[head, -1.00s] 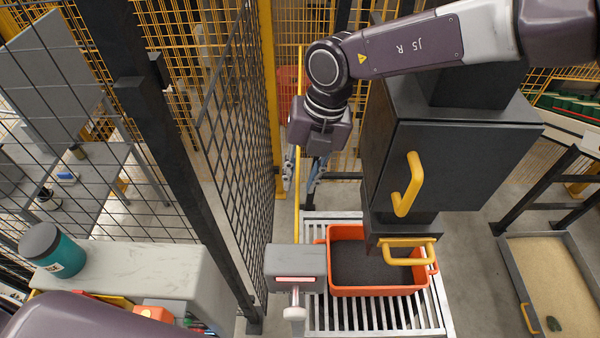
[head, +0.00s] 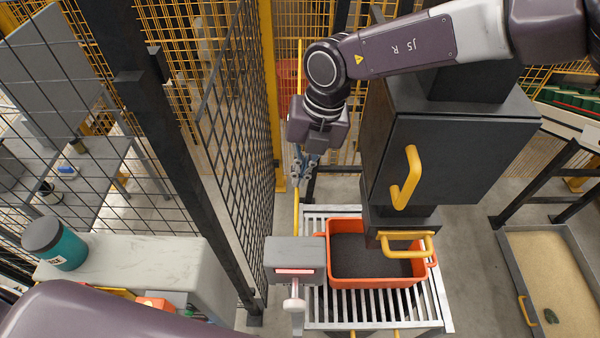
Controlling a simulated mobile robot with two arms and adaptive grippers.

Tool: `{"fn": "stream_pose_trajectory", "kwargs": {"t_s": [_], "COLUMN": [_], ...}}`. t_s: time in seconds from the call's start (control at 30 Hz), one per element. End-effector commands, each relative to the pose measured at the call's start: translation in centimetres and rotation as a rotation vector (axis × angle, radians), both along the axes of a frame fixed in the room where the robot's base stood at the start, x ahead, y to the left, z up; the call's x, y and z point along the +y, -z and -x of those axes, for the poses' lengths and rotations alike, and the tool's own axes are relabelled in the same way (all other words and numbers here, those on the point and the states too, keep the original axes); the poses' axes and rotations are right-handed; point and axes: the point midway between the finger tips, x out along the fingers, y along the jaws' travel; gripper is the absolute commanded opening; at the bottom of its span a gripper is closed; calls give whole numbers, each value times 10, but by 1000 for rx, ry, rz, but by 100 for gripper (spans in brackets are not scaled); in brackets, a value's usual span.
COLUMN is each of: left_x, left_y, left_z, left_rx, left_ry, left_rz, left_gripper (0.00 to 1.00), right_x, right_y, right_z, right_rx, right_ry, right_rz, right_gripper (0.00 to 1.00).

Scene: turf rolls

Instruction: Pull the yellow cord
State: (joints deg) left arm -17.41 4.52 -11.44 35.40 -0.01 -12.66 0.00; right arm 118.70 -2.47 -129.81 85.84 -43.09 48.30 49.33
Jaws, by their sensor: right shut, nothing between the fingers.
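The yellow cord (head: 296,212) hangs as a thin vertical line beside the mesh fence, left of the hopper. My right gripper (head: 301,183) points down alongside it, with its fingers shut and empty. The fingers overlap the cord's line in the head view; I cannot tell whether they touch it. Part of the cord is hidden behind the gripper and wrist. My left gripper is out of view; only a smooth purple part of mine shows at the bottom left.
A dark hopper (head: 455,165) with yellow handles stands right of the gripper. Below it, an orange crate (head: 372,283) of dark soil sits on a roller conveyor (head: 330,317). A grey box (head: 294,253) stands beside the crate. A black mesh fence (head: 240,150) rises at the left.

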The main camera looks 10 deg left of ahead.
Motion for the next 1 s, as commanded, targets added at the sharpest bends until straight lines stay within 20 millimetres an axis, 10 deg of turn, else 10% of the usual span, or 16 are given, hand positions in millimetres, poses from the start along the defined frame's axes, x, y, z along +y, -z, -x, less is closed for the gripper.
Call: {"fn": "stream_pose_trajectory", "kwargs": {"t_s": [0.27,0.63,1.0], "left_x": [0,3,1], "left_y": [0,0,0], "left_z": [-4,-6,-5], "left_rx": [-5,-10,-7], "left_ry": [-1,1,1], "left_rz": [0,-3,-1], "left_gripper": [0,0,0], "right_x": [0,-1,-14], "right_y": [1,-5,-74], "right_z": [1,0,-4], "right_rx": [1,0,-1], "right_ry": [0,1,1], "right_rz": [1,0,-2], "right_gripper": [24,24,24]}}
